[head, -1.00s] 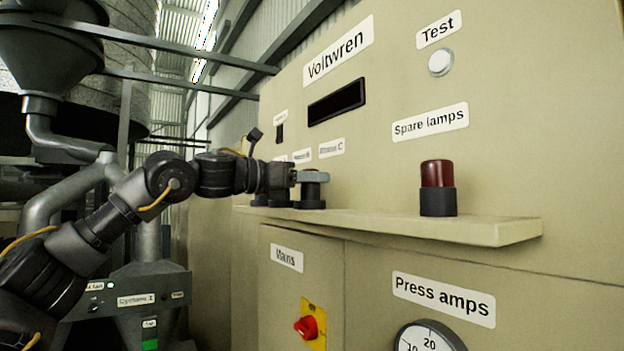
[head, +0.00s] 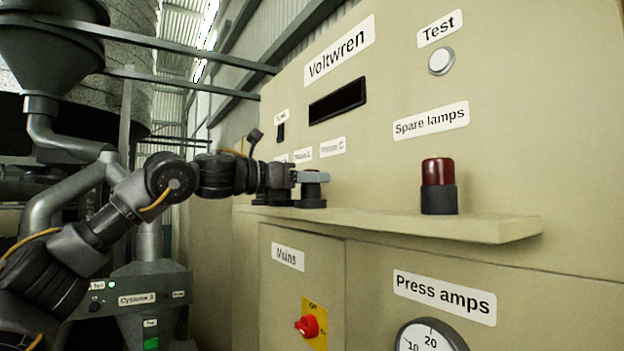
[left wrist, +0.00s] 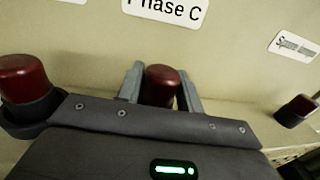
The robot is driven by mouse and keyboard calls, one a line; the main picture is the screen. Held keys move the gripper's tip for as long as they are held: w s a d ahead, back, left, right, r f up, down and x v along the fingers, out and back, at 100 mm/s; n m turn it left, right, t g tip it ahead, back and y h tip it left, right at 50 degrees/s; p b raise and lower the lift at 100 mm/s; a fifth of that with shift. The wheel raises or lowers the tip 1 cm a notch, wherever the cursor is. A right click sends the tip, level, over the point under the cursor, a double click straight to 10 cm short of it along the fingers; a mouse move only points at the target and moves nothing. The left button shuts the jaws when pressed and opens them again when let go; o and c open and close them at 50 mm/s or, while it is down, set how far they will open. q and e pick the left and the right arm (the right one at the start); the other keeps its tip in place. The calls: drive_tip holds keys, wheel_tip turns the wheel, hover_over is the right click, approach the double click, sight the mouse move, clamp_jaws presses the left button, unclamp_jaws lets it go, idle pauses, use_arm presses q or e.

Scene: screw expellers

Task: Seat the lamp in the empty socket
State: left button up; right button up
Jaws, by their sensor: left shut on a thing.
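My left gripper (head: 312,177) is shut on a dark red lamp (left wrist: 162,86), under the Phase C label. In the head view the jaws stand over the rightmost black socket (head: 311,202) of the row on the ledge. The lamp stands upright, but the jaws hide much of it, and I cannot tell how deep it sits in that socket. Another red lamp (left wrist: 22,80) stands in a black holder to the left in the wrist view. A red spare lamp (head: 438,172) stands in its black holder (head: 438,200) under the Spare lamps label. My right gripper is not in view.
The beige ledge (head: 480,228) runs along the panel and is clear between the Phase C socket and the spare lamp. Above are a Test button (head: 441,61) and a dark display (head: 337,102). Below are a red Mains switch (head: 307,326) and a gauge (head: 430,335).

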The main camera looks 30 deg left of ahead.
use_arm(q)
drive_tip(key=shift+f, duration=0.45)
drive_tip(key=o, duration=0.7)
drive_tip(key=shift+b+v, duration=0.65)
drive_tip(key=shift+v, duration=4.9)
drive_tip(key=shift+w, duration=0.15)
